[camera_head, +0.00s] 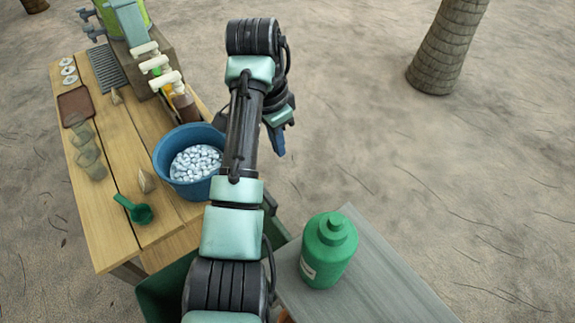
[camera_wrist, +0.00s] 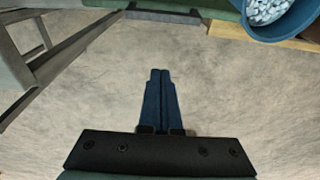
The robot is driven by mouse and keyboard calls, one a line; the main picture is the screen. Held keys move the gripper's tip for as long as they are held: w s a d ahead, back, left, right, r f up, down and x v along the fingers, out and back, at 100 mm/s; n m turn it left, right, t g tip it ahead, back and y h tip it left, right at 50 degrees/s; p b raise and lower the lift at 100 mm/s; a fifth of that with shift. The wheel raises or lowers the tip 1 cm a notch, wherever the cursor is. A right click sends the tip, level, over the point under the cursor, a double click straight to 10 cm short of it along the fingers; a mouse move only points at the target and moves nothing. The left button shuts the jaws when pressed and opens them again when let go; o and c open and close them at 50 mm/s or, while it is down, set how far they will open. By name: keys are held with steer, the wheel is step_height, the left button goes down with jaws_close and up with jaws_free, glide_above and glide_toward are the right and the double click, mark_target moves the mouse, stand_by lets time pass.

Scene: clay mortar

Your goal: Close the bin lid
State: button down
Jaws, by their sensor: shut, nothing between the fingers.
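A dark green bin (camera_head: 165,283) stands at the bottom of the head view, between the wooden table and the grey table. My arm covers much of it, and I cannot make out its lid or how far it stands open. A green edge (camera_wrist: 190,5), probably part of the bin, shows at the top of the wrist view. My gripper (camera_head: 279,150) is beyond the bin, over open sand to the right of the blue bucket. In the wrist view my gripper's blue fingers (camera_wrist: 160,74) are together, with nothing between them.
The wooden table (camera_head: 120,225) at left holds a blue bucket (camera_head: 163,160) of ice-like pieces, a green scoop (camera_head: 138,211), cups and a dispenser. A green bottle (camera_head: 329,250) stands on the grey table (camera_head: 385,285). A palm trunk (camera_head: 447,45) is at upper right. Sand at right is clear.

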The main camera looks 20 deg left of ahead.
step_height(320, 180, down, 9)
steer(key=s+a+p, duration=0.1)
steer(key=s+p, duration=0.1)
steer(key=p, duration=0.3)
steer(key=shift+s+a, duration=0.25)
steer(key=shift+a, duration=0.1)
steer(key=shift+s, duration=0.1)
